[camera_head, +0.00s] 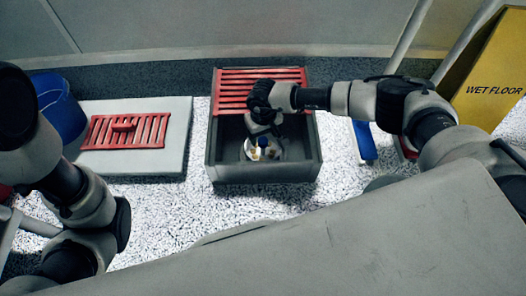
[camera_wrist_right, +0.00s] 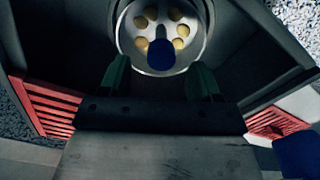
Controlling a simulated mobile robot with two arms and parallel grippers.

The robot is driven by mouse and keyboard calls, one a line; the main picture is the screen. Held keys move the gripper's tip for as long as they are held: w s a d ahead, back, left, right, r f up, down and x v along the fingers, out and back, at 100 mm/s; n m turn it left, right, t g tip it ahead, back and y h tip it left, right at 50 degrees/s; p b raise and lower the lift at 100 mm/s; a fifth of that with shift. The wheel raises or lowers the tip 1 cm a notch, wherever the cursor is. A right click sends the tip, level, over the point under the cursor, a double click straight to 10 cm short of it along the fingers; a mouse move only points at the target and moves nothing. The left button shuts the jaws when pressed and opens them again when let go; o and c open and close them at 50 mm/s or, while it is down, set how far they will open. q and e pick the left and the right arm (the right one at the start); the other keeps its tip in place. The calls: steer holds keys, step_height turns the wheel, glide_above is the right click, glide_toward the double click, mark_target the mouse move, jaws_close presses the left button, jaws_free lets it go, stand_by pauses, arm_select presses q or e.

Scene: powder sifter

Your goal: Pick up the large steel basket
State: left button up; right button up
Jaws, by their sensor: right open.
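The steel basket (camera_head: 274,153) is a round, pale metal bowl with a blue knob and several yellowish round spots or pieces. It sits inside an open dark grey bin (camera_head: 213,150). In the right wrist view the basket (camera_wrist_right: 190,52) is at the top centre, its blue knob just ahead of my fingers. My right gripper (camera_head: 264,137) points down into the bin above the basket and partly hides it.
A red slatted grate (camera_head: 250,78) covers the bin's back part. A pale slab (camera_head: 178,160) with a red grate (camera_head: 128,131) lies left. A blue bucket (camera_head: 60,105) stands far left, a blue object (camera_head: 364,140) right, and a yellow wet-floor sign (camera_head: 490,80) far right.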

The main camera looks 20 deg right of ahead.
mark_target(263, 140)
step_height(263, 140, down, 4)
steer(key=shift+a+r+b, duration=0.1)
steer(key=shift+b, duration=1.1)
steer(key=shift+r, duration=0.1)
jaws_close()
